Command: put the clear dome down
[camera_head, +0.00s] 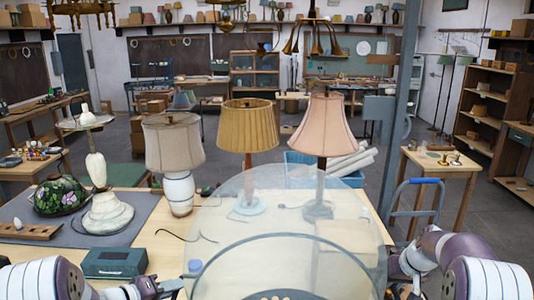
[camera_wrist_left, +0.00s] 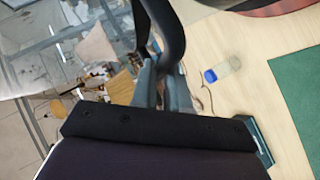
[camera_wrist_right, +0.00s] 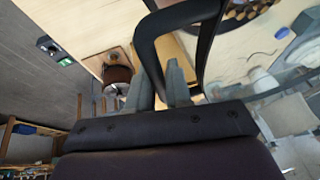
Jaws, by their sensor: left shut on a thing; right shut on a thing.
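The clear dome (camera_head: 288,205) is large and see-through and fills the lower middle of the head view, in front of the lamps. Part of it also shows in the left wrist view (camera_wrist_left: 40,60) and the right wrist view (camera_wrist_right: 288,112). My left gripper (camera_head: 168,286) is at its left side, and my right gripper (camera_head: 402,287) is at its right side. In each wrist view the grey fingers are closed at a black curved bar, which looks like a handle of the dome. The lower part of the dome is cut off by the head view's bottom edge, so I cannot tell whether it touches the table.
Lamps with grey (camera_head: 173,140), yellow (camera_head: 248,125) and pink (camera_head: 325,125) shades stand beyond the dome. A green box (camera_head: 114,262) and a floral shade (camera_head: 60,196) are at the left. A blue-capped bottle (camera_wrist_left: 222,70) lies or stands on pale wood beside my left gripper.

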